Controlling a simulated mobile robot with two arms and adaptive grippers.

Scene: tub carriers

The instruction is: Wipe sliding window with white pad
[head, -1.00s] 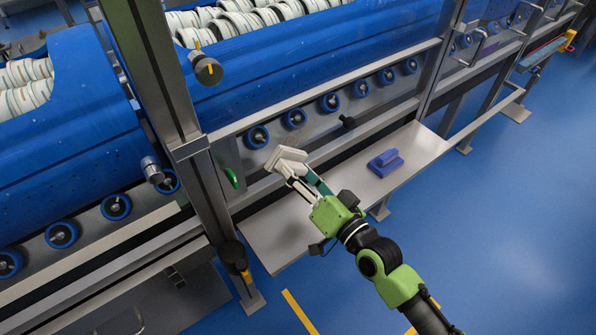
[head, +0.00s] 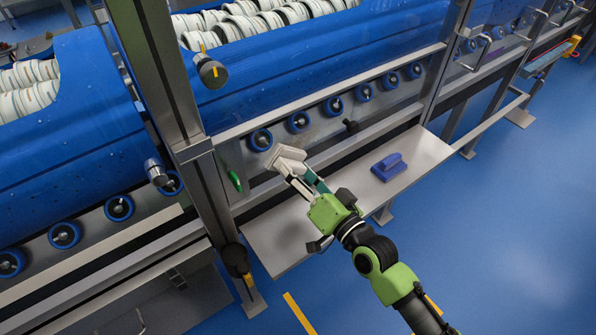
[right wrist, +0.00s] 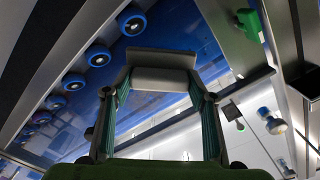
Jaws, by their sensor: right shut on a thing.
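My right gripper (head: 297,174) is shut on the white pad (head: 287,157) and holds it up near the lower left part of the sliding window (head: 318,127). The window is a clear pane in a metal frame, with blue rollers showing behind it and a black knob (head: 350,126) low on it. In the right wrist view the pad (right wrist: 160,79) sits between both fingers, with the pane behind it. I cannot tell whether the pad touches the pane. My left gripper is out of view.
A metal shelf (head: 425,150) runs below the window, with a blue pad with a handle (head: 388,166) on it, right of my gripper. A metal post (head: 165,90) stands left of the window, with a green handle (head: 235,181) beside it. Blue floor lies open at the right.

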